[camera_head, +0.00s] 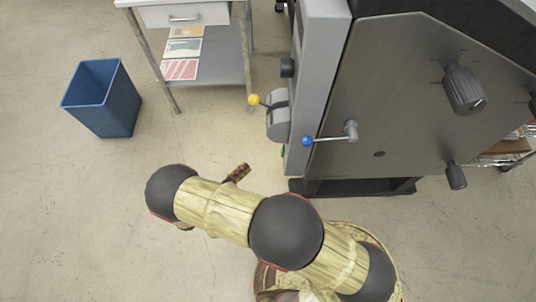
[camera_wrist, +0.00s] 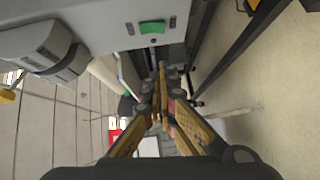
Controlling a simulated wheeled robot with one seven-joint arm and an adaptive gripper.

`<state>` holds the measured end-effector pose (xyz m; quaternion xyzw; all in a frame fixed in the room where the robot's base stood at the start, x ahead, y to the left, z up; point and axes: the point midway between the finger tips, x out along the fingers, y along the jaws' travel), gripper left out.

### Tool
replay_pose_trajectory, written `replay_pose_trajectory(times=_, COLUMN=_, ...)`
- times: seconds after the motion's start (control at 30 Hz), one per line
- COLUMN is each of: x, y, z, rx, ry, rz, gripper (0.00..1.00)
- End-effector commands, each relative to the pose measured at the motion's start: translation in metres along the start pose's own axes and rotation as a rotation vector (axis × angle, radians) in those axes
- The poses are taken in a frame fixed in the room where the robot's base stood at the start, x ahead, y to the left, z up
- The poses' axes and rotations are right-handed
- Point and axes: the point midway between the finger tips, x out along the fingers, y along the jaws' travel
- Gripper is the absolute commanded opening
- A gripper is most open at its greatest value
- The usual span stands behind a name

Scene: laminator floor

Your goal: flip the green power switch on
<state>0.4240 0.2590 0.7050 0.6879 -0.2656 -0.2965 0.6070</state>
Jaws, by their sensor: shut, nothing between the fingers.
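The green power switch (camera_wrist: 152,27) is on the grey face of the laminator in the wrist view, near the top of the picture. In the head view only a sliver of green (camera_head: 284,151) shows at the machine's side edge. My gripper (camera_wrist: 163,72) is shut and empty, its fingertips apart from the switch and below it in the wrist picture. In the head view my gripper (camera_head: 240,171) shows in front of the machine, to the lower left of the green sliver. Whether the switch is on or off I cannot tell.
A lever with a yellow knob (camera_head: 254,99) and one with a blue knob (camera_head: 307,141) stick out of the laminator (camera_head: 385,90). A blue bin (camera_head: 104,98) and a table with printed sheets (camera_head: 222,57) stand to the left. The floor between is clear.

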Motion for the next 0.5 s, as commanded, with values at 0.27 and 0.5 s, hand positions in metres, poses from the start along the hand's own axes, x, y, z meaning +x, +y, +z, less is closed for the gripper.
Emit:
replay_pose_trajectory(times=0.27, x=0.031, y=-0.001, z=0.001, rx=-0.001, ry=-0.004, rz=0.0, gripper=0.0)
replay_pose_trajectory(times=0.5, x=0.079, y=-0.001, z=0.001, rx=-0.001, ry=-0.005, rz=0.0, gripper=0.0)
